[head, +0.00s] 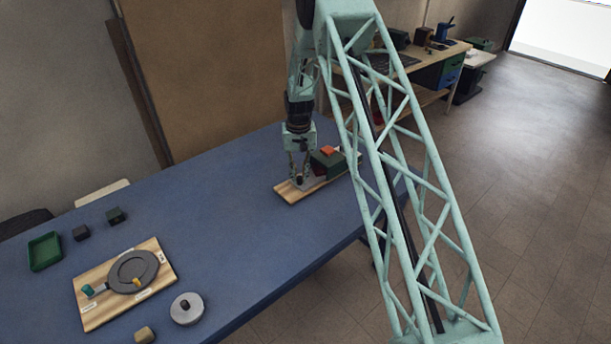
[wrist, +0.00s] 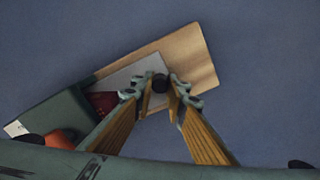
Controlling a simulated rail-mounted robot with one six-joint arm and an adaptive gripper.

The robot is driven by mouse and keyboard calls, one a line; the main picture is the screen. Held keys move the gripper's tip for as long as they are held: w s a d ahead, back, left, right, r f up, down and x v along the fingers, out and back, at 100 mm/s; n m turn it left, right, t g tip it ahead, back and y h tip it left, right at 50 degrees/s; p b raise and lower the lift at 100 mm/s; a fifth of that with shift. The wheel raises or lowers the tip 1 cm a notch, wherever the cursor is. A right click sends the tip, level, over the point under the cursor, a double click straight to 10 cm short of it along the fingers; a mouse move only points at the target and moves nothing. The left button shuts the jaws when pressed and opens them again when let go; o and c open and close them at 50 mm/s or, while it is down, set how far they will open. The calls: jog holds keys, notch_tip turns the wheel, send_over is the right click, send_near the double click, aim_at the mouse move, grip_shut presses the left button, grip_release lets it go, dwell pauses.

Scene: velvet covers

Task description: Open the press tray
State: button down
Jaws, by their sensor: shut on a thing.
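The press is a dark green housing (head: 332,168) with an orange part (head: 327,151) on top, standing on a light wooden board (head: 287,193). The grey press tray (wrist: 122,76) sticks out of the housing along the board. A dark red patch (wrist: 103,101) shows on the tray beside the housing in the wrist view. My gripper (head: 299,179) points down over the board and is shut on the tray's black knob (wrist: 160,83), with one finger on each side. The fingers hide part of the tray, and my arm hides the board's far right end in the head view.
The blue table (head: 215,230) is clear around the press. At the left are a second wooden board with a dark ring (head: 133,271), a green tray (head: 45,251), small dark blocks (head: 116,215) and a round grey disc (head: 187,308). A workbench (head: 440,60) stands behind.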

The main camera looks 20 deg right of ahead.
jog(key=a, duration=0.2)
jog(key=s+a, duration=0.1)
jog(key=a, duration=0.1)
jog(key=s+a, duration=0.1)
jog(key=a, duration=0.1)
jog(key=shift+a+b, duration=0.15)
jog(key=shift+b, duration=0.2)
jog(key=c, duration=2.6)
grip_release()
jog(key=shift+o, duration=0.2)
jog(key=shift+r, duration=0.2)
notch_tip(320, 180, up, 12)
jog(key=shift+f, duration=0.2)
